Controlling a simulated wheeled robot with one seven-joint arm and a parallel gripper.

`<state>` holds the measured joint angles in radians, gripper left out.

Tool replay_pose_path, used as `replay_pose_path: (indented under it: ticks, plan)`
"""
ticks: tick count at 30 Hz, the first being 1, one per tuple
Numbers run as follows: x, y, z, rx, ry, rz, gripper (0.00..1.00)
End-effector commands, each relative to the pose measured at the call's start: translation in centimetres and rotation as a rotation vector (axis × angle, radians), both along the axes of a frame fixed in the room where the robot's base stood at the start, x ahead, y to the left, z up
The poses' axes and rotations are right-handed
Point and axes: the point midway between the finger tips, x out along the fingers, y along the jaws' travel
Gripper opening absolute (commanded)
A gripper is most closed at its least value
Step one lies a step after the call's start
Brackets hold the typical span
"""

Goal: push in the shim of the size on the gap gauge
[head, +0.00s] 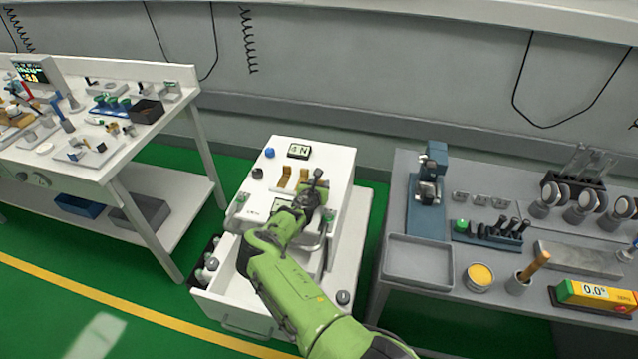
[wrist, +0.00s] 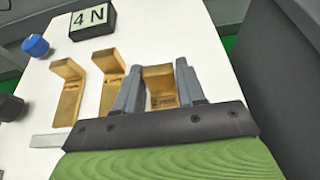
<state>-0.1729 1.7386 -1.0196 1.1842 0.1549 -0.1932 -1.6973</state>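Three L-shaped brass pieces, likely the shims, stand in a row on the white cart top. In the wrist view, the left one (wrist: 69,95) and middle one (wrist: 112,82) are clear of my gripper. The right one (wrist: 161,88) shows between my fingers, with small dark lettering too small to read. My gripper (wrist: 158,66) is open, its grey fingers apart on either side of that piece; contact is unclear. In the head view, my gripper (head: 312,190) hides the right piece. A plate (wrist: 92,20) reads "4 N"; I cannot tell whether it is the gap gauge.
A blue knob (wrist: 36,46) and black knob (wrist: 11,107) sit left of the brass pieces. The cart's front drawer (head: 235,306) stands open below my arm. A grey bench with an empty tray (head: 419,279) is right; a white workbench (head: 140,140) is left.

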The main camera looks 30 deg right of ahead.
Motion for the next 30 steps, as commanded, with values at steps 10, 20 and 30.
replay_pose_path:
  ticks: [10,20,30]
  plan:
    - [0.1,-0.1,0.2,-0.004,-0.003,0.0,0.6]
    - [-2.5,3.0,2.2,-0.005,-0.002,0.001,0.6]
    - [-8.0,9.2,5.5,-0.004,-0.001,0.003,0.6]
